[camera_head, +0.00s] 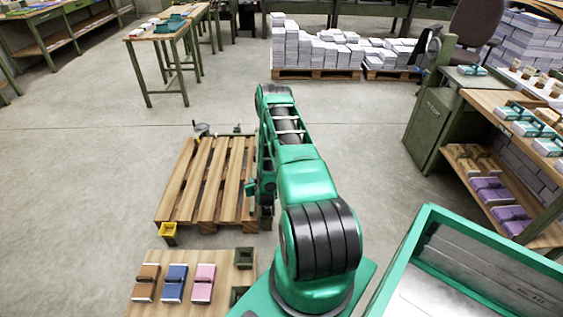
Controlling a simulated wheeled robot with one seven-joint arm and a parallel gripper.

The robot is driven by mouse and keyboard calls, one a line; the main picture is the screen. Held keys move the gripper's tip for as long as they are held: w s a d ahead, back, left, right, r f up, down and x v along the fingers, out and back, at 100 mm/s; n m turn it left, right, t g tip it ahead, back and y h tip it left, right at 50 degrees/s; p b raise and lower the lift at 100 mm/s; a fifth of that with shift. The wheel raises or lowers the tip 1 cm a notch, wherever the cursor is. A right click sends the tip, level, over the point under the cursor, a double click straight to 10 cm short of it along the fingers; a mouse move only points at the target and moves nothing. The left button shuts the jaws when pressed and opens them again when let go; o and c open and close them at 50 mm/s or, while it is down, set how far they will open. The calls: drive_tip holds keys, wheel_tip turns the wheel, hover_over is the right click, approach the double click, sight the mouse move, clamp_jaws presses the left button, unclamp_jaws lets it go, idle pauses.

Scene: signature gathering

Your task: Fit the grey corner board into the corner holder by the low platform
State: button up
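The low platform is a slatted wooden pallet (205,180) on the floor left of my arm. A yellow open-topped holder (168,234) stands at its front left corner. A dark green holder-like piece (267,217) stands at its front right corner, partly behind my arm. A small grey piece (201,129) is at the back left corner; I cannot tell whether it is the grey corner board. My gripper (252,189) seems to hang low by the pallet's right edge, mostly hidden by my arm. Its fingers and anything between them cannot be made out.
A wooden board (180,305) in front carries brown, blue and pink blocks and dark green pieces. A green-rimmed bin (430,213) is at lower right, with a loaded shelf (490,100) beyond. Paper stacks (315,48) stand at the back. The floor left of the pallet is clear.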

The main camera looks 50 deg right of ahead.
drive_tip(key=w+a+r+n+g+y, duration=0.1)
drive_tip(key=w+r, duration=0.1)
drive_tip(key=r, duration=0.7)
drive_tip(key=w+a+r+n+g+y, duration=0.1)
drive_tip(key=r, duration=0.8)
drive_tip(key=s+a+r+g+y, duration=0.15)
drive_tip(key=s+r, duration=0.25)
drive_tip(key=r, duration=0.5)
drive_tip(key=s+a+r+g, duration=0.2)
drive_tip(key=s+a+r, duration=0.15)
drive_tip(key=r, duration=0.45)
drive_tip(key=s+a+r+g+y, duration=0.1)
drive_tip(key=s+a+r, duration=0.4)
drive_tip(key=s, duration=0.6)
drive_tip(key=s+a+r+m+g+y, duration=0.1)
drive_tip(key=s+a+r+g, duration=0.1)
drive_tip(key=s+a+r, duration=0.4)
drive_tip(key=s+a+r+g+y, duration=0.1)
drive_tip(key=s+a+r, duration=0.5)
drive_tip(key=s, duration=1)
drive_tip(key=shift+s+a+r+m, duration=0.2)
drive_tip(key=shift+s+a+m, duration=0.2)
drive_tip(key=shift+a, duration=0.75)
drive_tip(key=shift+w+y, duration=0.1)
drive_tip(key=shift+y, duration=0.15)
